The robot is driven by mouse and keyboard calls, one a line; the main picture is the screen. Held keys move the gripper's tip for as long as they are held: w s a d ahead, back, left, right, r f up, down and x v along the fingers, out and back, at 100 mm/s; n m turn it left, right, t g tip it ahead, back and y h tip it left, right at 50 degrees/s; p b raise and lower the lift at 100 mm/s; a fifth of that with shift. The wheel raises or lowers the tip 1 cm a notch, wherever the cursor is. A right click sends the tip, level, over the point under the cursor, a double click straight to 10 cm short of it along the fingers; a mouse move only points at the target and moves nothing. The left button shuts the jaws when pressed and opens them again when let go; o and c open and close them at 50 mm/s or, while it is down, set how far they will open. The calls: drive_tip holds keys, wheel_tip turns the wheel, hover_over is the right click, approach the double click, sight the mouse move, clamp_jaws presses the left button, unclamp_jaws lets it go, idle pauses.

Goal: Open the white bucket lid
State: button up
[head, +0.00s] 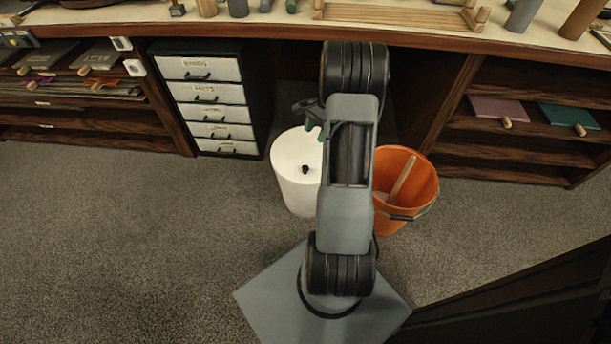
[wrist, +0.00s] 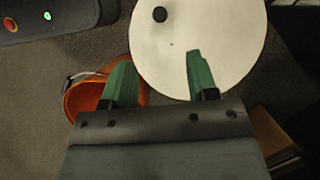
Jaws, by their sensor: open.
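The white bucket (head: 296,178) stands on the carpet under the workbench, left of my arm. One finger overlaps the lid in that view, the other the orange bucket. In the head view my gripper (head: 312,122) is above the lid's far side, partly hidden by my arm.
An orange bucket (head: 425,185) with a wooden stick inside stands right of the white one. A drawer unit (head: 207,95) is at the left, and open shelves (head: 520,150) are at the right. The workbench edge (head: 250,30) runs above. Carpet (head: 120,240) at the front left is clear.

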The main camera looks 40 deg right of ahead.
sight(305, 167)
drive_tip(key=shift+m, duration=0.3)
drive_tip(key=b+x, duration=0.1)
drive_tip(key=x, duration=0.3)
drive_tip(key=b+x, duration=0.2)
drive_tip(key=x, duration=0.3)
drive_tip(key=d+b+x, duration=0.1)
drive_tip(key=b+x, duration=0.1)
drive_tip(key=x, duration=0.2)
drive_tip(key=shift+f, duration=0.6)
drive_tip(key=shift+b+x, duration=0.4)
drive_tip(key=shift+x, duration=0.4)
drive_tip(key=shift+a, duration=0.15)
drive_tip(key=shift+r, duration=0.1)
clamp_jaws()
drive_tip(key=shift+a, duration=0.1)
